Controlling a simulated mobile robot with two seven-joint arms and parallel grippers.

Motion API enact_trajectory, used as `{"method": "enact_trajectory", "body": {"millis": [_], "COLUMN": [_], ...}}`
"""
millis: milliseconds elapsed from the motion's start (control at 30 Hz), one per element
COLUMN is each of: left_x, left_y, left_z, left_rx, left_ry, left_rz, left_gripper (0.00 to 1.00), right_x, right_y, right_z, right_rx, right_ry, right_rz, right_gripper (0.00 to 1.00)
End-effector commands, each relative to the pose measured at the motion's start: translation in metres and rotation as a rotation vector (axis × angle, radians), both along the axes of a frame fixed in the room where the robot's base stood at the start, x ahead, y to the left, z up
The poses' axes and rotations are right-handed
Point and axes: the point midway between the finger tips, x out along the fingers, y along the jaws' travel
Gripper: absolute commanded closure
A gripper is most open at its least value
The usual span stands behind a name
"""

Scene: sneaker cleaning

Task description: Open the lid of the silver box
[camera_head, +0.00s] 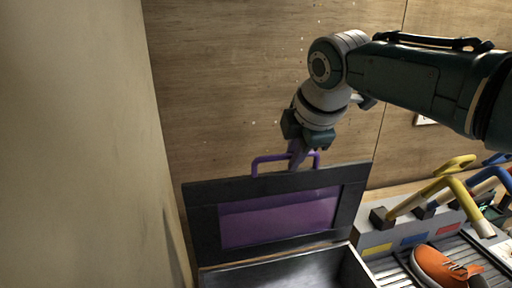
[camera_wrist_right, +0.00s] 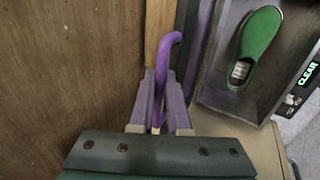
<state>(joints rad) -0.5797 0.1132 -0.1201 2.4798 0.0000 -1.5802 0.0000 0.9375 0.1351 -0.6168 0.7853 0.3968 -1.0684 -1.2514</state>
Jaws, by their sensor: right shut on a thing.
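The silver box (camera_head: 272,276) is at the bottom of the head view, partly cut off by the frame. Its lid (camera_head: 202,222), dark-framed with a purple panel, stands up steeply at the back of the box, so the box is open. A purple handle (camera_head: 256,166) is on the lid's top edge. My right gripper (camera_head: 299,152) is shut on this handle near its right end. The handle (camera_wrist_right: 166,50) also shows between the fingers in the right wrist view. A green shoe (camera_wrist_right: 262,42) lies inside the box there. My left gripper is not in view.
Right of the box is a grey station with yellow and blue handles (camera_head: 456,192) and coloured labels. An orange shoe (camera_head: 440,270) lies on its slatted surface. A wooden wall (camera_head: 220,80) is close behind the lid, and a pale wall (camera_head: 80,140) is at left.

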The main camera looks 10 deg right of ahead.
Motion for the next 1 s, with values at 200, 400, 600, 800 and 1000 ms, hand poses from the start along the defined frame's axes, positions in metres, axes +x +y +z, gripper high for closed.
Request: {"method": "enact_trajectory", "body": {"millis": [200, 400, 600, 800, 1000], "left_x": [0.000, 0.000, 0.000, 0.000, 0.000], "left_y": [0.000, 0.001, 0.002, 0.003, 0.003], "left_z": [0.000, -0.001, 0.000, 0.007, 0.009], "left_rx": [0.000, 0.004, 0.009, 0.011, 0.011], "left_ry": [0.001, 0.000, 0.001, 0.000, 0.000], "left_rz": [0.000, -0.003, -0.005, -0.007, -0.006], "left_gripper": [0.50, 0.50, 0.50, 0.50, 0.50], "right_x": [-0.002, -0.003, -0.005, -0.011, -0.022], "right_y": [-0.001, -0.001, -0.001, -0.001, -0.001], "right_z": [-0.003, -0.005, -0.005, 0.011, 0.037], "right_rx": [-0.002, -0.003, -0.003, -0.002, -0.001], "right_ry": [0.009, 0.013, 0.017, 0.011, -0.001], "right_rz": [-0.001, -0.002, -0.002, 0.000, 0.002], "right_gripper": [0.65, 0.55, 0.55, 0.55, 0.55]}}
